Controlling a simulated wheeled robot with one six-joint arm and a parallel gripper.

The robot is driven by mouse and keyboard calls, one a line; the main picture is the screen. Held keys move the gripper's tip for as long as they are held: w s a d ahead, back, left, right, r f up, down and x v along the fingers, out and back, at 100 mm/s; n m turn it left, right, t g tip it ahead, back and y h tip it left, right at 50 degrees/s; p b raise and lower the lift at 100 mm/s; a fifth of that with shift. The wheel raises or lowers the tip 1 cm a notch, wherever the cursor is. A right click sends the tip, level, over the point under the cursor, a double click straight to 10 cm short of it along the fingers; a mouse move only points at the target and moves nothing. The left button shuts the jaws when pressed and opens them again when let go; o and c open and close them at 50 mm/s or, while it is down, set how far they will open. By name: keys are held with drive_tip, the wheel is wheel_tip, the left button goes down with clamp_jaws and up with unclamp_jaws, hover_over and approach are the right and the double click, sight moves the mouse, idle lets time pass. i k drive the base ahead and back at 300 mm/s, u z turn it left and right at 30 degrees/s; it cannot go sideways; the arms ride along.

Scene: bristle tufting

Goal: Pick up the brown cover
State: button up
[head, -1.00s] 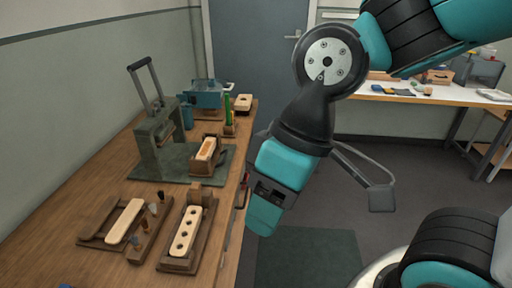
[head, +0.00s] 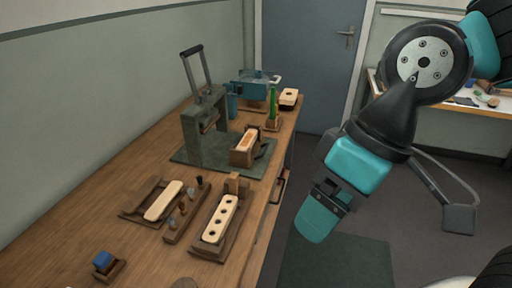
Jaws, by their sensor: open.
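My gripper (head: 318,220) is the teal end of the arm, hanging down to the right of the workbench, over the floor. It is apart from everything on the bench and holds nothing that I can see; its fingers show from the side. I cannot tell for sure which piece is the brown cover. A brown rounded piece (head: 184,284) is cut off by the bottom edge of the view. A pale wooden block with dark holes (head: 221,220) sits in a brown holder, and a plain pale block (head: 164,201) lies in a brown tray to its left.
The wooden workbench (head: 95,225) runs along the left wall. A green lever press (head: 205,130) stands on it, with a blue device (head: 250,82) behind. A tool rack (head: 180,222) and a blue block on a stand (head: 103,262) are nearer. The bench's front left is mostly clear.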

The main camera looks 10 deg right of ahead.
sight(129, 207)
drive_tip(key=z, duration=1.5)
drive_tip(key=i, duration=1.4)
drive_tip(key=u, duration=4)
drive_tip(key=i, duration=0.5)
